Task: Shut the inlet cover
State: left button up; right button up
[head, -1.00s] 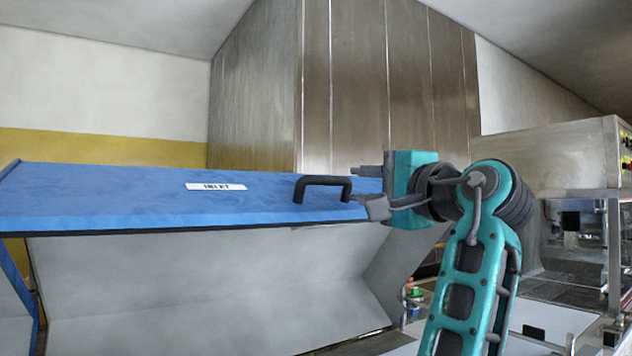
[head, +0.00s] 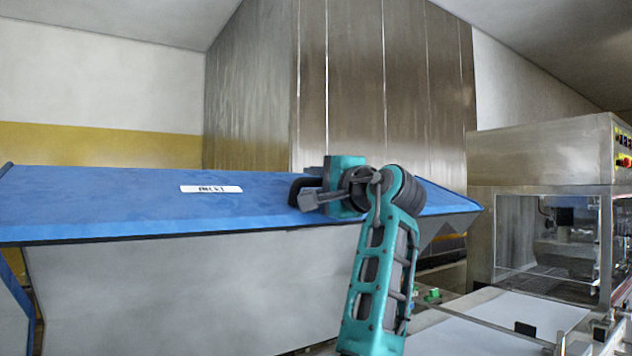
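The inlet cover (head: 120,205) is a wide blue panel with a white INLET label (head: 211,189). It is raised over a pale grey hood interior (head: 180,290) in the head view. Its black handle (head: 296,190) is near the right part of the panel and mostly hidden by my gripper.
A tall steel cabinet (head: 385,85) stands behind the cover. A steel machine (head: 540,155) with a window and buttons is at the right. White flat surfaces (head: 530,312) lie at the lower right, with small green items (head: 432,295) beside my arm.

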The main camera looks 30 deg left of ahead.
pick_arm(q)
grip_shut()
jog(key=shift+f, duration=0.1)
dwell(0.3)
